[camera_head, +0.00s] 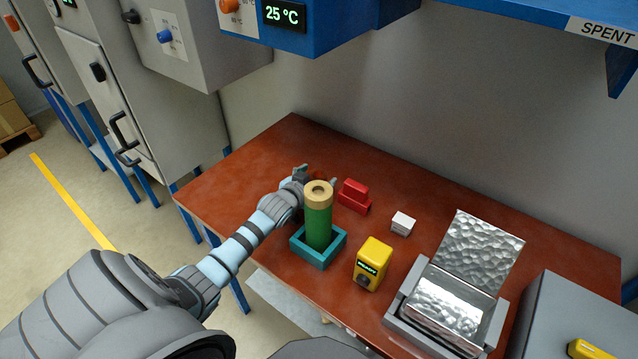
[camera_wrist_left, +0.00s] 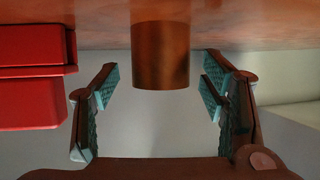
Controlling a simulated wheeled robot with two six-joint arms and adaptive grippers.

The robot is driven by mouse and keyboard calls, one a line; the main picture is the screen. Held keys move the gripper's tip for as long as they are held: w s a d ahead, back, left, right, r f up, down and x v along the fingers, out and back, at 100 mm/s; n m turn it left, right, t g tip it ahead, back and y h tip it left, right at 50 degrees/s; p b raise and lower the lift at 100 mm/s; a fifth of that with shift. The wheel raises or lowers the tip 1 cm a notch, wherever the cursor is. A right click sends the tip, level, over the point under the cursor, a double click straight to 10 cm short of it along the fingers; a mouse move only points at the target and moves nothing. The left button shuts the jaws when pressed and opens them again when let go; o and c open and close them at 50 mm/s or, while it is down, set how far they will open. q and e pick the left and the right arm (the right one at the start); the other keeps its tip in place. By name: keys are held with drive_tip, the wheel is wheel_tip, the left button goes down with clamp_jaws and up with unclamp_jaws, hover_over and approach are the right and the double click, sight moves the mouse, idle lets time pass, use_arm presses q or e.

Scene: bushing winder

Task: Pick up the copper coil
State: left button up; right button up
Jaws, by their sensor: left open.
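The copper coil (camera_wrist_left: 160,55) is a brown metallic cylinder at the top middle of the left wrist view. My left gripper (camera_wrist_left: 160,88) is open there, with one teal-padded finger on each side of the coil and a visible gap on both sides. In the head view my left gripper (camera_head: 320,178) is low over the brown table, behind a green cylinder with a tan top (camera_head: 318,215). I cannot make out the coil in the head view; the gripper and cylinder may hide it. My right gripper is not in view.
The green cylinder stands in a teal square tray (camera_head: 301,247). A red block (camera_head: 354,196) is close right of the gripper. A white box (camera_head: 403,223), yellow device (camera_head: 373,262) and silver sheets (camera_head: 478,250) are on the table (camera_head: 255,170). A blue shelf (camera_head: 540,20) hangs above.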

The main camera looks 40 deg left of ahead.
use_arm(q)
drive_tip(key=shift+r, duration=0.1)
drive_tip(key=shift+c, duration=1.3)
drive_tip(key=c, duration=1.1)
